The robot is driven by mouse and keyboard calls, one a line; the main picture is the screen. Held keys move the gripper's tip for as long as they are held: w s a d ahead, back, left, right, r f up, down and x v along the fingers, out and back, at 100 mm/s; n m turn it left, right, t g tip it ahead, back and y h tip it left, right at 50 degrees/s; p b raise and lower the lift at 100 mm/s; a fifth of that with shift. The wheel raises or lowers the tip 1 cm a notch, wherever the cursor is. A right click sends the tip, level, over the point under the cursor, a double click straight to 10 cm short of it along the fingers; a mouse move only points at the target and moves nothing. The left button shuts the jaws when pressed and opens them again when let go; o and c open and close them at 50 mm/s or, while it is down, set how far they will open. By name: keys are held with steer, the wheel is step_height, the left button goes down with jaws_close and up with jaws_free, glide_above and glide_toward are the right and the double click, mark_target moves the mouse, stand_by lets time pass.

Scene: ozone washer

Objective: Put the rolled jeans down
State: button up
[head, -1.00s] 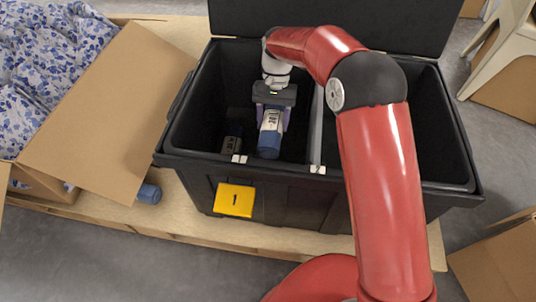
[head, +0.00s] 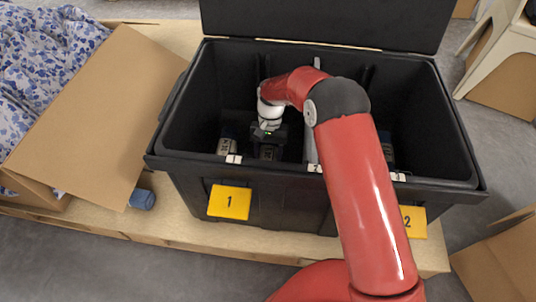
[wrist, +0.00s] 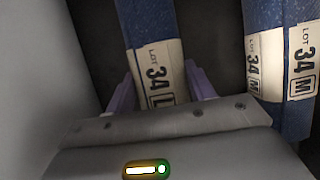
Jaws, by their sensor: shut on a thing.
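My gripper (head: 268,140) is down inside compartment 1, the left side of the black bin (head: 300,212). Its purple fingers (wrist: 158,78) are on both sides of a blue rolled pair of jeans (wrist: 152,25) and shut on it. The roll has a cream band reading "LOT 34 L". In the head view only a dark bit of this roll (head: 268,153) shows below the gripper. I cannot tell whether it touches the bin floor. Other blue rolls with "LOT 34 M" bands (wrist: 268,60) lie beside it, apart from the fingers; one shows in the head view (head: 227,146).
A grey divider (head: 310,140) stands close to my gripper's right. Compartment 2, under the yellow "2" tag (head: 413,222), holds a blue roll (head: 388,150). The raised lid (head: 325,20) is behind. An open carton (head: 95,115) and a loose blue roll (head: 142,199) are at left.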

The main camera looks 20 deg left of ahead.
steer(key=shift+r, duration=0.1)
steer(key=o, duration=1.2)
steer(key=shift+o, duration=0.2)
steer(key=p+v, duration=0.2)
steer(key=v, duration=1)
